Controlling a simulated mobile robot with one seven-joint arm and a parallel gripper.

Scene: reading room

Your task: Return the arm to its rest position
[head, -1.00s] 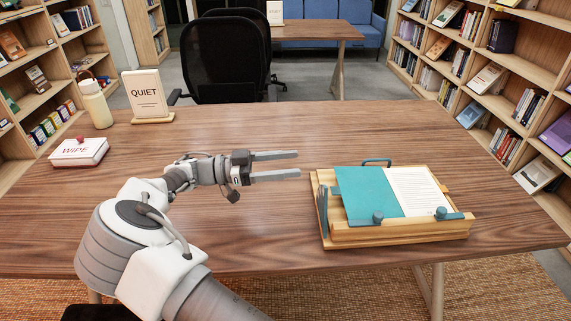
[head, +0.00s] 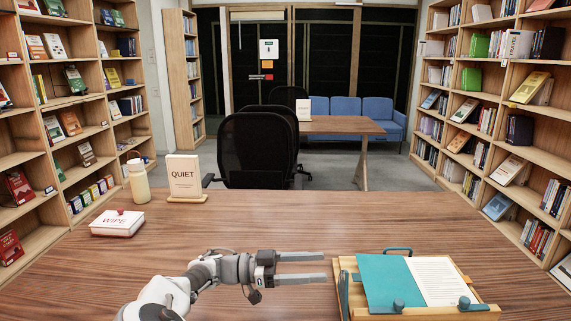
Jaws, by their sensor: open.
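My gripper (head: 301,268) is at the lower middle of the head view, above the wooden table (head: 300,217). Its two fingers are apart and point right, with nothing between them. My arm reaches in from the bottom left, and its lower part is cut off by the frame. The fingertips are just left of a wooden book stand (head: 420,312) in the picture, with a visible gap. An open teal folder (head: 386,279) with a white printed page (head: 436,278) lies on the stand.
A white wipe box (head: 118,223), a cream bottle (head: 138,182) and a QUIET sign (head: 184,178) stand on the table's left side. A black chair (head: 255,150) is behind the table. Bookshelves flank both sides. The table's middle is clear.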

